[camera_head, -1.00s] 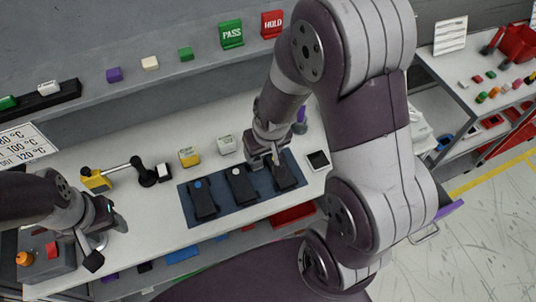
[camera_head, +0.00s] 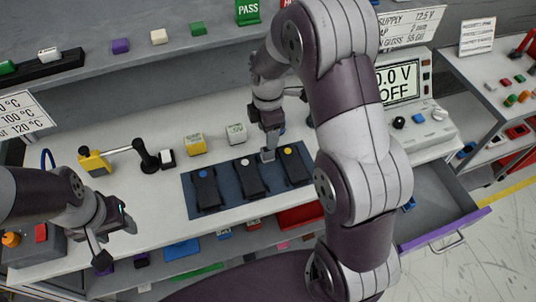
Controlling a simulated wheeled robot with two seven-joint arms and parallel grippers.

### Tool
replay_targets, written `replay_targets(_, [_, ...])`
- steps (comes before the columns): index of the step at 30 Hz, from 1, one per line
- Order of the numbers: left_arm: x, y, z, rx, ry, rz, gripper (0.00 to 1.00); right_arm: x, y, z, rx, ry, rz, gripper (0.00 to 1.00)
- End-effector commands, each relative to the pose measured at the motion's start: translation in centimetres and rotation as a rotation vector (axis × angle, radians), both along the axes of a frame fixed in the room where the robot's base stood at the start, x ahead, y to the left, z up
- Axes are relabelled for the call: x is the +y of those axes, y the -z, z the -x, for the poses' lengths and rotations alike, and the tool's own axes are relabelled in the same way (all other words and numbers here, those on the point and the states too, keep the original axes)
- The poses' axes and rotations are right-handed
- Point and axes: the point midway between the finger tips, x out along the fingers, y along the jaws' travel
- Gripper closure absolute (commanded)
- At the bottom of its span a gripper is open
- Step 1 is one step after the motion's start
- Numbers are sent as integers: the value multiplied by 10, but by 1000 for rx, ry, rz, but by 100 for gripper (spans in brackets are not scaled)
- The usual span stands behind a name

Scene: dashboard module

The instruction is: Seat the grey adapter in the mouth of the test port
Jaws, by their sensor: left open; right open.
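Three black modules lie on a dark blue mat (camera_head: 222,202) on the workbench: one with a blue dot (camera_head: 206,190), one with a white dot (camera_head: 249,178), one with a yellow dot (camera_head: 294,167). My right gripper (camera_head: 268,154) is open and points down at the mat's back edge, between the white-dot and yellow-dot modules. Whether it touches anything is unclear. My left gripper (camera_head: 115,230) is open over the bench's front left, away from the mat. I cannot pick out the grey adapter or the test port with certainty; my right arm hides part of the bench.
A yellow toggle clamp (camera_head: 95,161), a yellow block (camera_head: 194,144) and a white block (camera_head: 236,134) stand behind the mat. A power supply (camera_head: 402,85) reading 0.0 V OFF is at right, above an open drawer (camera_head: 432,210). A grey box with a red button (camera_head: 41,233) is front left.

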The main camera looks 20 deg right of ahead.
Motion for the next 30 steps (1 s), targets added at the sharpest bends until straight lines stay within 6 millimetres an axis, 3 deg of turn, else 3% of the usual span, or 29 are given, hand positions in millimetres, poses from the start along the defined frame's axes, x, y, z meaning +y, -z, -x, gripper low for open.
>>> replay_targets(3, [0, -5, 0, 0, 0, 0, 47, 0, 26, 1, 5, 2, 0, 42])
replay_targets(10, [0, -13, 0, 0, 0, 0, 47, -1, 55, -2, 3, 4, 0, 42])
replay_targets(15, [0, -21, 0, 0, 0, 0, 47, -2, 87, -5, 2, 4, 0, 42])
replay_targets(24, [0, -21, 0, 0, 0, 0, 47, -2, 98, -6, -2, 5, 0, 42])
replay_targets(29, [0, -21, 0, 0, 0, 0, 47, -2, 98, -6, -2, 5, 0, 94])
replay_targets(30, [0, -21, 0, 0, 0, 0, 47, -2, 98, -6, -2, 5, 0, 97])
